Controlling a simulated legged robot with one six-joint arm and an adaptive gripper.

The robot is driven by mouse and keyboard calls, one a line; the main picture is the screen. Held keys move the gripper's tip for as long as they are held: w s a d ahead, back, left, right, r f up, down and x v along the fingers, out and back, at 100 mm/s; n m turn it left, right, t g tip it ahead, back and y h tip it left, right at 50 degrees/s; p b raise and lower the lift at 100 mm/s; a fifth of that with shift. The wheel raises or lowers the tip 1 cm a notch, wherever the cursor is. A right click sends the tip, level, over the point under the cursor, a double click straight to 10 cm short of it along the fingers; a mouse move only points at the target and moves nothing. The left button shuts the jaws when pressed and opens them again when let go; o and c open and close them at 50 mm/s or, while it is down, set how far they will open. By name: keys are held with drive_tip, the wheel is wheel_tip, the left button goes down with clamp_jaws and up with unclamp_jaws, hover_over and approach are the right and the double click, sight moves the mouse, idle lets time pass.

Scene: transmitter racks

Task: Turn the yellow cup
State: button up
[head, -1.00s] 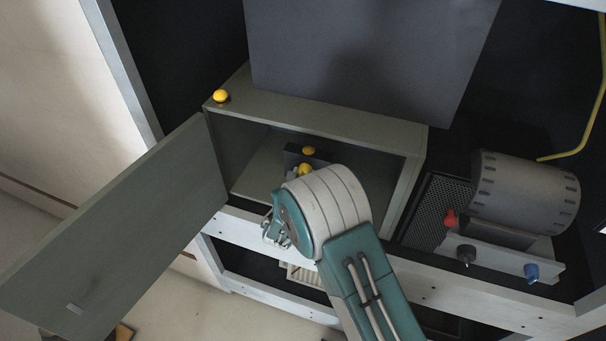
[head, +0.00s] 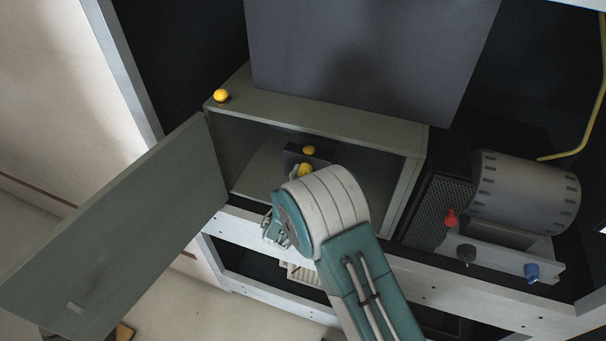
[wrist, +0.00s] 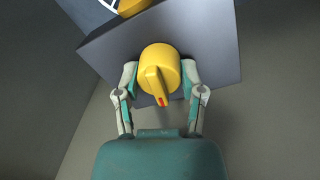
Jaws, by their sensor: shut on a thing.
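The yellow cup (wrist: 159,70) is a round knob-like piece with a raised ridge and a red mark at its lower end in the wrist view. It sits on the face of a dark grey block (wrist: 215,50) inside an open cabinet. My gripper (wrist: 159,78) has one finger on each side of it and is shut on it. In the head view the yellow cup (head: 305,169) shows only partly above my wrist, and the fingers are mostly hidden there. The red mark points down and slightly right in the wrist view.
The cabinet (head: 330,118) has its door (head: 120,225) swung open to the left. A yellow ball (head: 221,96) is on its top corner. Another yellow piece (head: 309,150) is on the block. Right are a ridged drum (head: 525,190), a red knob (head: 450,217) and a blue knob (head: 531,271).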

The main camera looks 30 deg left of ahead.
drive_tip(key=o, duration=1.2)
drive_tip(key=shift+w, duration=0.1)
drive_tip(key=shift+c, duration=0.2)
drive_tip(key=s, duration=0.4)
drive_tip(key=s+d, duration=0.1)
drive_tip(key=s, duration=0.7)
drive_tip(key=shift+d+f, duration=0.2)
drive_tip(key=shift+d, duration=0.15)
